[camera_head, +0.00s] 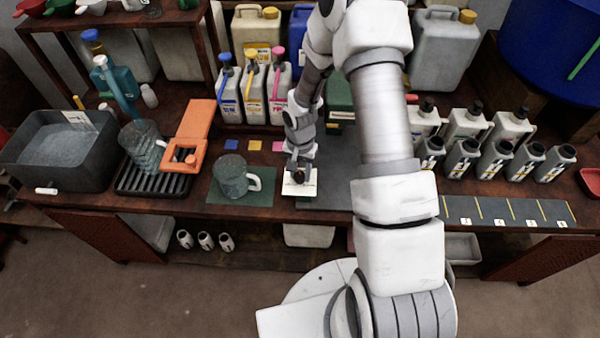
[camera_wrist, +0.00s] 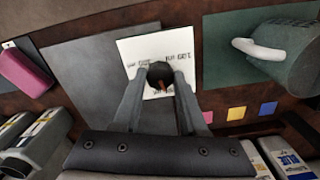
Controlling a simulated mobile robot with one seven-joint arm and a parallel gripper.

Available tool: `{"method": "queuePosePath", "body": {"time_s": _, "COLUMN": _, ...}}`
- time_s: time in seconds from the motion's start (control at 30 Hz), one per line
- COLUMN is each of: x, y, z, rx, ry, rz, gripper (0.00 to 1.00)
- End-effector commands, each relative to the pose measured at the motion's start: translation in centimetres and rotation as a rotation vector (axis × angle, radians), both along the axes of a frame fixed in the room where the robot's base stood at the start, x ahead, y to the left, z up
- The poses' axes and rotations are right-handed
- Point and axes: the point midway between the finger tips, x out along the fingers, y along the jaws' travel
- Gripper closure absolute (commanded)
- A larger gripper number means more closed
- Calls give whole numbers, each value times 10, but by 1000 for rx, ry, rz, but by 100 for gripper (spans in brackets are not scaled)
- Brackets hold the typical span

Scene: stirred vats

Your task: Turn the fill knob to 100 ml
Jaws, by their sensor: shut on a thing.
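The fill knob (camera_wrist: 159,72) is a small dark round knob with an orange-brown mark, on a white card (camera_wrist: 127,49) with printed lettering. The lettering is too small to read surely, and part of it is hidden behind the knob and fingers. My gripper (camera_wrist: 161,82) has one finger on each side of the knob and is shut on it. In the head view my gripper (camera_head: 298,168) points down at the white card (camera_head: 299,188) near the bench's front edge, with the knob partly hidden under it.
A glass jug (camera_head: 231,178) with a white handle stands on a green mat just left of the card. An orange stand (camera_head: 192,130) and a grey basin (camera_head: 62,155) are further left. Several grey bottles (camera_head: 495,158) stand at right. A grey mat (camera_wrist: 85,75) lies beside the card.

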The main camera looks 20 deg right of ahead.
Motion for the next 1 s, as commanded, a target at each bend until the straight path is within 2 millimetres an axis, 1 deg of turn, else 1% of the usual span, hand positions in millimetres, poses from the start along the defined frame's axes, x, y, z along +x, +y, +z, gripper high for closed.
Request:
{"method": "queuePosePath", "body": {"time_s": 0.7, "x": 0, "y": 0, "z": -1, "rx": 0, "ry": 1, "rz": 667, "gripper": 100}}
{"method": "queuePosePath", "body": {"time_s": 1.0, "x": 0, "y": 0, "z": 0, "rx": 0, "ry": 0, "rz": 899, "gripper": 100}}
